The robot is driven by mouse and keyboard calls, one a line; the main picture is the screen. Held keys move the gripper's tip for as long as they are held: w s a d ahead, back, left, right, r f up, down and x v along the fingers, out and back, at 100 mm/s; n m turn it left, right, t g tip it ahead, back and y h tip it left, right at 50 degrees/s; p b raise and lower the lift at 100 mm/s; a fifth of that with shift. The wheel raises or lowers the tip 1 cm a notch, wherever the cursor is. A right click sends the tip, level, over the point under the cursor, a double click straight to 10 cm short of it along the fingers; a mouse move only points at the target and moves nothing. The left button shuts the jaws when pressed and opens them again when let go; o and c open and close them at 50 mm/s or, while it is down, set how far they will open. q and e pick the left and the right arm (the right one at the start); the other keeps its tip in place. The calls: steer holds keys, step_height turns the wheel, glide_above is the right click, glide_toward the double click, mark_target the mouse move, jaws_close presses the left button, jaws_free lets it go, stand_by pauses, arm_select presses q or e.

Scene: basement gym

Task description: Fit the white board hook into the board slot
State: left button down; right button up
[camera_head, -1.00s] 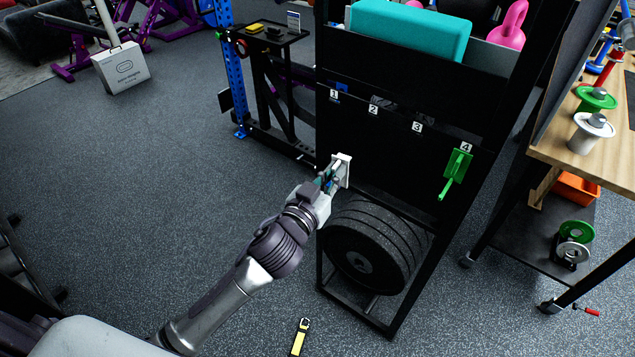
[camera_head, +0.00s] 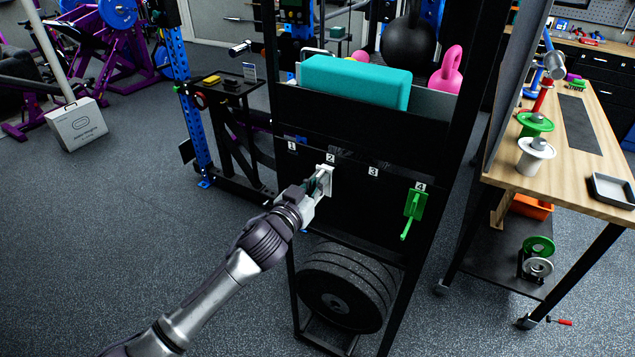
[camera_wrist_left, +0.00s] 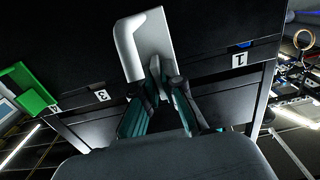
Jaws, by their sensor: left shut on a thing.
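The white board hook (camera_head: 327,177) is held in my left gripper (camera_head: 318,187), in front of the black slotted board (camera_head: 345,205), just under the number 2 label. In the left wrist view the white hook (camera_wrist_left: 147,45) stands up between the shut fingers of my left gripper (camera_wrist_left: 160,90), against the dark board. It covers the area around label 2 there; labels 1 and 3 show on either side. I cannot tell whether the hook touches the board or sits in a slot. A green hook (camera_head: 415,210) hangs at label 4. My right gripper is not in view.
Black weight plates (camera_head: 342,295) stand below the board. A teal block (camera_head: 355,80) and a pink kettlebell (camera_head: 447,70) sit above it. A wooden workbench (camera_head: 575,150) stands at the right.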

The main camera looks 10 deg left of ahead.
arm_select(q)
steer(key=shift+w, duration=0.15)
steer(key=shift+x, duration=1.15)
steer(key=shift+r, duration=0.1)
steer(key=c, duration=1.2)
jaws_free()
steer(key=v, duration=1.2)
steer(key=shift+d, duration=0.1)
